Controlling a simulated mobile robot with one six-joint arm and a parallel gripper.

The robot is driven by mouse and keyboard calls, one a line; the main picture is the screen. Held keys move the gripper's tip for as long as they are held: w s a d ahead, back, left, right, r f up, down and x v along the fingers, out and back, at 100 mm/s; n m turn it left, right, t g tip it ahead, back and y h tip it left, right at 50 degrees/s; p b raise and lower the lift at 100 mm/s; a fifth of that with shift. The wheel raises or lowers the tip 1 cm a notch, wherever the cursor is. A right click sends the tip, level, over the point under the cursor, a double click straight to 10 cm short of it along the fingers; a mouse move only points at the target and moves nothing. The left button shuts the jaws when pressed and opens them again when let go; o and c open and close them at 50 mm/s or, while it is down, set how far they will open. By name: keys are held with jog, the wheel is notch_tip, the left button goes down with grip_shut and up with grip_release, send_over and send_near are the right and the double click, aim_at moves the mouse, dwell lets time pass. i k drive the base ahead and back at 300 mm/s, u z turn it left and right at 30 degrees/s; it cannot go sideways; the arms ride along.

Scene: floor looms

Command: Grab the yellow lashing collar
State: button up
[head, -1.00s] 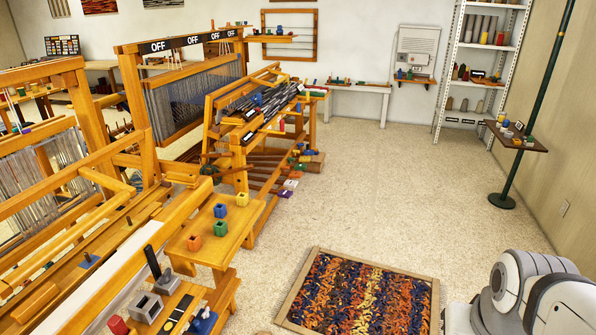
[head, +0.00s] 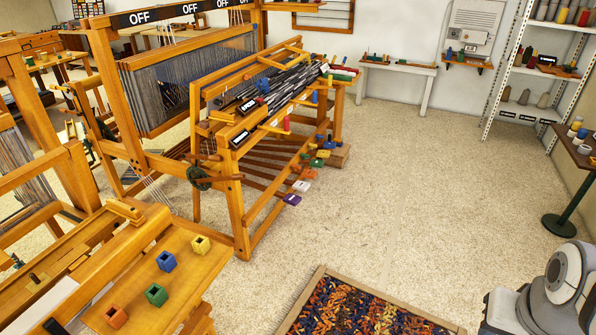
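A yellow collar (head: 200,245), a small block with a dark square hole in its top, sits on the end of a wooden bench (head: 200,284) at the lower left. A blue one (head: 166,261), a green one (head: 156,295) and an orange one (head: 117,316) of similar form stand near it, apart from it. The yellow one is farthest back and to the right of the group. Nothing covers it. My gripper is not in view; only a grey and white part of my arm shows at the lower right.
A large wooden loom (head: 238,215) with coloured pedals stands behind the bench. A framed multicoloured rug (head: 350,312) lies on the floor at the bottom. The floor (head: 420,190) between loom and shelf rack (head: 505,75) is clear. A small stand (head: 562,222) is at the right edge.

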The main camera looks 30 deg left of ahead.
aim_at(200, 245)
jog(key=i, duration=2.1)
jog(key=u, duration=3.75)
jog(key=i, duration=1)
jog(key=z, duration=0.05)
